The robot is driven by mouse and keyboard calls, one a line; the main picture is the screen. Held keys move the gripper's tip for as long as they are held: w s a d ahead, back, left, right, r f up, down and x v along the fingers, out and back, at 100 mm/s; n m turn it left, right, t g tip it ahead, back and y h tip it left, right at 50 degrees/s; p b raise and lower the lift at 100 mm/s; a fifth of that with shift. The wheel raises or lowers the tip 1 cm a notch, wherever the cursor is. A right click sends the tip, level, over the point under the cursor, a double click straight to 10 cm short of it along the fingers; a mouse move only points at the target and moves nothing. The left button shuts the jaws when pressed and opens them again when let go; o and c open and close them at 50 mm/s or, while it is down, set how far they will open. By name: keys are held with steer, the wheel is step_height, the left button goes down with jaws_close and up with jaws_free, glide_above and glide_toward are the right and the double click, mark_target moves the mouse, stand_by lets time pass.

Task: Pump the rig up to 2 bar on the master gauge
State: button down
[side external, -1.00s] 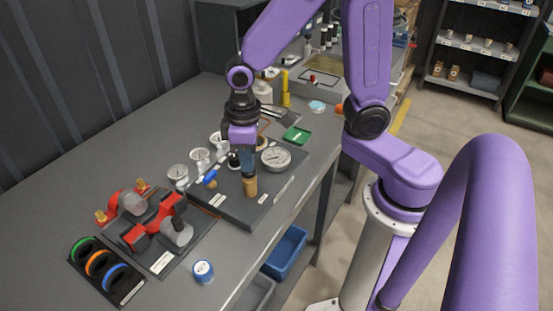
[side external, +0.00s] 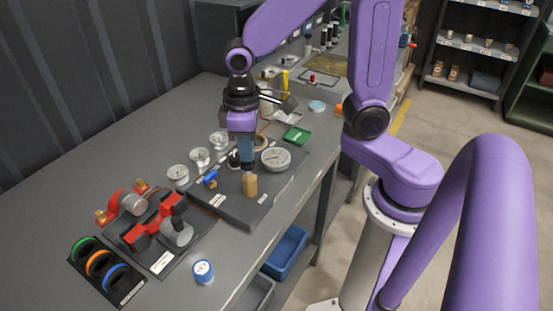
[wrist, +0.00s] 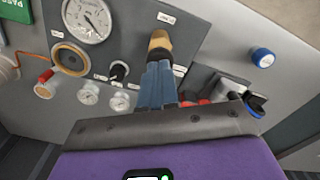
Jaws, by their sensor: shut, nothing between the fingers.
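The pump's tan wooden handle (side external: 250,186) stands upright at the front of the dark rig plate; it also shows in the wrist view (wrist: 160,42). My gripper (side external: 248,167) is shut and empty, fingers pointing down at the handle's top. In the wrist view the closed blue fingertips (wrist: 158,68) overlap the handle's near end; I cannot tell whether they touch it. The large white master gauge (side external: 276,159) lies on the plate right of the handle. Its dial (wrist: 87,18) shows in the wrist view, but the reading is too small to make out.
Small gauges (side external: 178,173) and a blue lever (side external: 211,177) are left of the handle. A red clamp-like fixture (side external: 155,222), coloured rings (side external: 98,263) and a blue-capped jar (side external: 203,272) are nearer the front left. A green card (side external: 297,136) lies behind the master gauge.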

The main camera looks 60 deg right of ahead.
steer(key=shift+r, duration=0.1)
step_height(320, 180, up, 7)
stand_by(0.8)
steer(key=s+d+f+n, duration=0.2)
steer(key=s+n, duration=0.1)
steer(key=s, duration=0.5)
steer(key=s+d+f+n, duration=0.2)
steer(key=s+f+n, duration=0.1)
steer(key=s, duration=0.4)
steer(key=shift+s+n, duration=0.3)
steer(key=shift+s, duration=0.05)
steer(key=shift+d+r, duration=0.1)
stand_by(4.8)
